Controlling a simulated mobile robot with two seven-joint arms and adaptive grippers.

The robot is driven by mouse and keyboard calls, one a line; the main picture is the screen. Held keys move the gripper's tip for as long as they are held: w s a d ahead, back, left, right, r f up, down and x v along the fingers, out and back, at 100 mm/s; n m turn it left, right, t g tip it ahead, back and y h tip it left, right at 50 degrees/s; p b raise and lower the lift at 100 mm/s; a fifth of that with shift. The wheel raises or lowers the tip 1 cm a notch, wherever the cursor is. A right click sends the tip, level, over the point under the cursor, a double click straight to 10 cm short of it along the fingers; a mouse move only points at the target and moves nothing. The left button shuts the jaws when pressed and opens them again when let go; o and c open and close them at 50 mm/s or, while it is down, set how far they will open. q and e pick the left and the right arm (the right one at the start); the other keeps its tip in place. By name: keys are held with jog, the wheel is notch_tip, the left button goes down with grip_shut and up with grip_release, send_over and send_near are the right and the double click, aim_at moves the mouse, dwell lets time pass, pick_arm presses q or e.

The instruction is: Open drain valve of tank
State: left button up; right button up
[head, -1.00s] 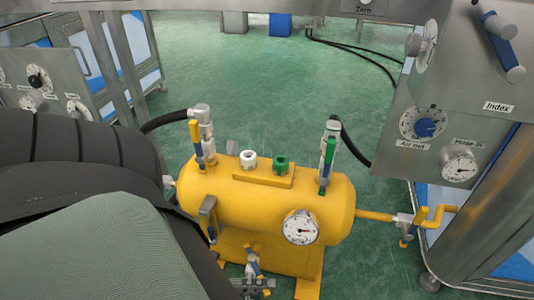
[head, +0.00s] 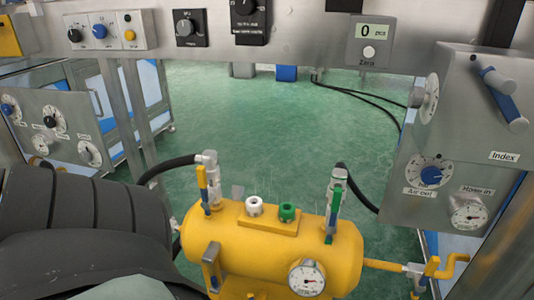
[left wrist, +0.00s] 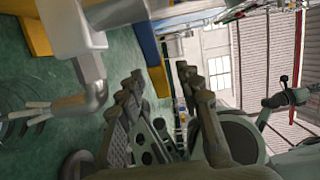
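The yellow tank (head: 270,255) lies on its side at the bottom of the head view, with a gauge (head: 307,279) on its front. The drain valve under it is outside the head view. In the left wrist view a grey metal valve fitting (left wrist: 75,25) shows at upper left, with a blue and yellow lever (left wrist: 147,45) beside it, probably the drain valve. My left gripper (left wrist: 163,75) is open, its fingertips just below and right of the lever, with nothing clearly between them. Whether a finger touches the lever cannot be told. My right gripper is out of view.
Two upright valves, one with a yellow lever (head: 203,185) and one with a green lever (head: 331,215), stand on the tank. A yellow pipe with a valve (head: 415,272) leaves at right. Panels with dials stand left and right (head: 445,150).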

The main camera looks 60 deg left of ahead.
pick_arm(q)
jog(key=v, duration=1.1)
